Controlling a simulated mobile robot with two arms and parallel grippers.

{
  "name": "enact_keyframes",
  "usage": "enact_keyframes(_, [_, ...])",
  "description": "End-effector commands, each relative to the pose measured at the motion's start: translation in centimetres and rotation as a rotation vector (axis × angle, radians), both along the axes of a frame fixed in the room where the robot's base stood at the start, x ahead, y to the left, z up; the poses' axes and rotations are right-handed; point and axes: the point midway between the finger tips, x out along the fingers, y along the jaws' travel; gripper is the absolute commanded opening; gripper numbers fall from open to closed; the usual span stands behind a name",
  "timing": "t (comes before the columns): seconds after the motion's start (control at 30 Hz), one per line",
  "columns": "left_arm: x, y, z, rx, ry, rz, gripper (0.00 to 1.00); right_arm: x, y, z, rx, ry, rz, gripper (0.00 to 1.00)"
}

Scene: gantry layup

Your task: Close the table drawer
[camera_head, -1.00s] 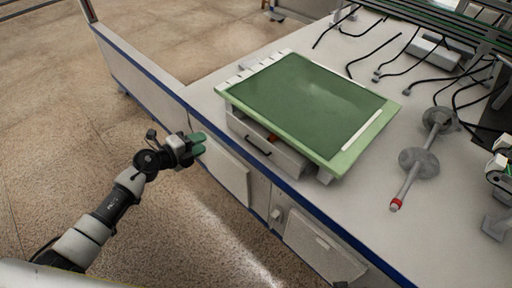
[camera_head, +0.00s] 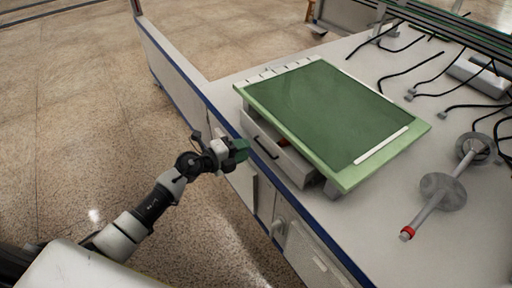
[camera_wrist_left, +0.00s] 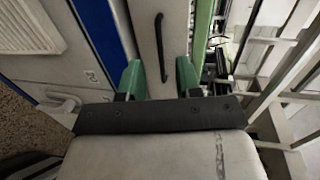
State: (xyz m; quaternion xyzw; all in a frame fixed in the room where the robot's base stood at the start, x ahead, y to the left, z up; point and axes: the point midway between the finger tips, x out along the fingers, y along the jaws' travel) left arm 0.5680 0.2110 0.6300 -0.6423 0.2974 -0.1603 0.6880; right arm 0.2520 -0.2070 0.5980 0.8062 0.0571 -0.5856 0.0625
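The table drawer (camera_head: 279,158) is a pale box under the green-topped board, with a black bar handle (camera_head: 262,148) on its front. It stands partly open, and a strip of its inside with something reddish shows below the board. My left gripper (camera_head: 241,150) is just in front of the drawer front, near the handle. In the left wrist view my left gripper (camera_wrist_left: 160,72) has its two green fingers apart, with the drawer front (camera_wrist_left: 147,45) and the upright-looking handle (camera_wrist_left: 160,47) beyond the gap. Contact cannot be told. My right gripper is out of view.
The green board (camera_head: 330,112) covers the drawer on the pale bench (camera_head: 376,215). Blue-edged cabinet doors (camera_head: 310,258) lie below. A grey rod with discs (camera_head: 437,190) and black cables (camera_head: 405,75) are on the bench. The floor at left is clear.

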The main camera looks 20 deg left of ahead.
Motion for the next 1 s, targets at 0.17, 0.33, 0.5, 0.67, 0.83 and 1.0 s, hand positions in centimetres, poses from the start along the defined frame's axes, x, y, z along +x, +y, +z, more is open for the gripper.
enact_keyframes(0.17, [2.4, -1.8, -0.8, -0.002, -0.001, 0.0, 0.34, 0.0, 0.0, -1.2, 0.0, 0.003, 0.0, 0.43])
enact_keyframes(0.33, [3.5, -2.7, -1.0, 0.0, 0.0, 0.001, 0.34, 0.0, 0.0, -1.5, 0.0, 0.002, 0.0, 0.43])
enact_keyframes(0.5, [3.7, -2.9, -1.0, 0.0, 0.0, 0.0, 0.34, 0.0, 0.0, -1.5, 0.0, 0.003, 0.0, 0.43])
enact_keyframes(0.67, [3.7, -2.9, -1.0, 0.0, 0.0, 0.0, 0.34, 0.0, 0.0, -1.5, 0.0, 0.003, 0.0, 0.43])
enact_keyframes(0.83, [3.7, -2.9, -1.0, 0.0, 0.0, 0.0, 0.08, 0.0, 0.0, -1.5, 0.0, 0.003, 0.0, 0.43])
enact_keyframes(1.0, [3.7, -2.8, -1.0, 0.001, 0.001, 0.001, 0.0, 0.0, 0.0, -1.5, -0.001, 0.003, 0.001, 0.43])
